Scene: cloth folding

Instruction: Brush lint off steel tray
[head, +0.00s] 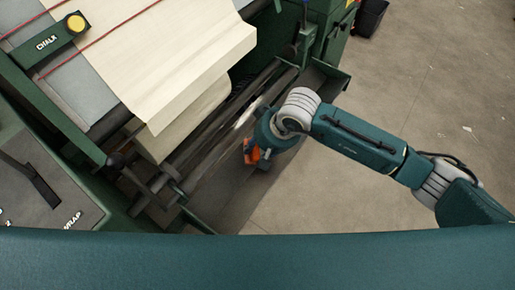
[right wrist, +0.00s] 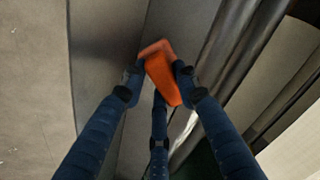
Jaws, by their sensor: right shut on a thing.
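My right gripper (head: 257,152) is over the steel tray (head: 222,203), beside the machine's rollers. In the right wrist view the right gripper (right wrist: 158,78) has its blue fingers closed around an orange block-like piece, seemingly the brush (right wrist: 161,66). Only an orange bit of the brush (head: 252,155) shows in the head view. Its bristles are hidden, and I cannot tell whether it touches the tray. The tray also shows as a smooth grey surface in the right wrist view (right wrist: 105,45). No lint can be made out. My left gripper is not in view.
Long metal rollers (head: 215,135) run beside the tray. Cream cloth (head: 165,60) hangs over the machine toward them. A green machine end (head: 320,35) stands at the tray's far end. Bare concrete floor (head: 420,90) lies to the right, with a dark bin (head: 370,17).

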